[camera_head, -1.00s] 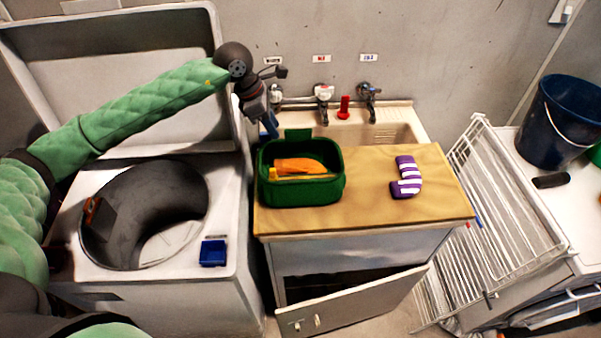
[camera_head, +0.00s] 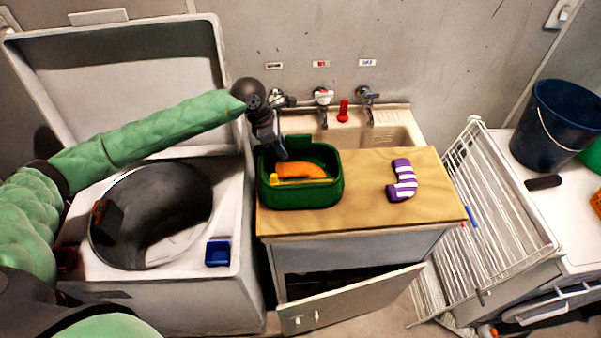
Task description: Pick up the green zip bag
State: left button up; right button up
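The green zip bag (camera_head: 302,194) stands open on the left part of the wooden board (camera_head: 365,213), with its flap (camera_head: 299,146) raised at the back. Inside it lie an orange item (camera_head: 300,171) and a small yellow item (camera_head: 274,180). My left gripper (camera_head: 281,153) points down at the bag's back left rim. Its fingertips are small and dark, so I cannot tell whether they touch the bag or how far apart they are. My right gripper is not in view.
A purple and white striped sock (camera_head: 402,181) lies on the board's right part. Behind are a sink (camera_head: 398,125) and taps. On the left is an open top-loading washer (camera_head: 237,213) with a blue box (camera_head: 218,253). A white rack (camera_head: 497,205) leans at right.

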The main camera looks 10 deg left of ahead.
pick_arm(q)
jog(key=shift+f, duration=0.1)
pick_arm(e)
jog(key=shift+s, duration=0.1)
pick_arm(q)
grip_shut()
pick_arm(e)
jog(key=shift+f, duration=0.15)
